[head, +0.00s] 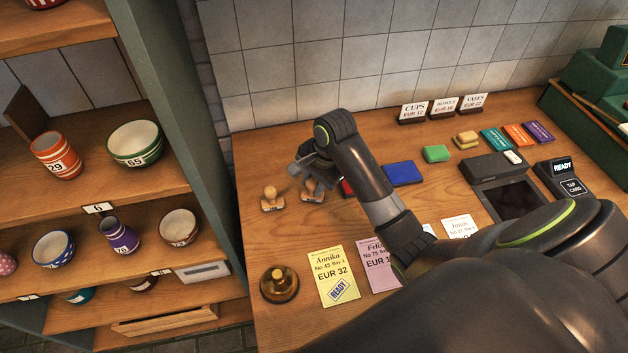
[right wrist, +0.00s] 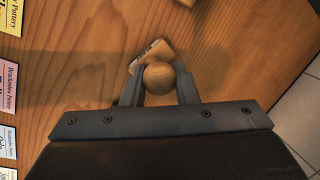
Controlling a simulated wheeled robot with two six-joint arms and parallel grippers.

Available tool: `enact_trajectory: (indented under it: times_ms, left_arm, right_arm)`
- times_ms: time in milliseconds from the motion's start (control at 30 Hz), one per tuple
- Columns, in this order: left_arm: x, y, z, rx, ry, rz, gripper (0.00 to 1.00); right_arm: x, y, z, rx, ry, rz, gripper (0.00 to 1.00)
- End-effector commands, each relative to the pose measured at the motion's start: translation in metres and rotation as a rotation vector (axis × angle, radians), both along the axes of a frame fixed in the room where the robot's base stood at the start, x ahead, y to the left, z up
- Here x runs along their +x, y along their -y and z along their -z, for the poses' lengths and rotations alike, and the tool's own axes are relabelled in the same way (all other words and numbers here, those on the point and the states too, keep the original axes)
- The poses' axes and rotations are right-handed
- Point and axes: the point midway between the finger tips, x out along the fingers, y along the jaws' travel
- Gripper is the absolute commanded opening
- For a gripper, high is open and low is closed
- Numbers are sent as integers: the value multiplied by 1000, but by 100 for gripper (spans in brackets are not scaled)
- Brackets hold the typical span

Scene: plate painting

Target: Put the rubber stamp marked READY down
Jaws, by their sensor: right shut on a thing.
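My right gripper (head: 307,176) is at the left part of the table and is shut on a wooden rubber stamp (head: 314,192). In the right wrist view the stamp's round knob (right wrist: 158,77) sits between the two fingers, with its base (right wrist: 153,53) showing beyond. The marking on the base is too small to read. The stamp looks upright and at or very near the tabletop; I cannot tell whether it touches. A second wooden stamp (head: 271,199) stands just to its left. A yellow ticket (head: 337,273) for Annika bears a blue READY imprint. My left gripper is not in view.
A brass bell (head: 279,284) stands at the table's front left. A red ink pad, partly hidden by my arm, and a blue pad (head: 402,173) lie to the right. Shelves with bowls (head: 134,143) stand left of the table.

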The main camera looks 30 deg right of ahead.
Motion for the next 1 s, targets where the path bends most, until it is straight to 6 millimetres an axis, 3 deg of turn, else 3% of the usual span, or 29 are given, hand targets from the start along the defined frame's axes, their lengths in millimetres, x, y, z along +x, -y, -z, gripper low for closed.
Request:
enact_trajectory:
  times_ms: [33,167,533,733,867,1000]
  left_arm:
    - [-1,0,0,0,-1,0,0]
    - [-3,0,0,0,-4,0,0]
    - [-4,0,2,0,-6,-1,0]
    - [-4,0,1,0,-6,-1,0]
    - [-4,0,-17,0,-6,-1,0]
    - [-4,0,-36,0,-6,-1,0]
  right_arm:
    - [0,0,0,0,-1,0,31]
    - [0,0,0,0,-1,0,48]
    - [0,0,-3,-1,1,-1,49]
    - [-5,6,-35,-4,5,-1,49]
    - [-11,10,-72,-3,4,0,49]
    - [-15,12,-87,0,-2,1,49]
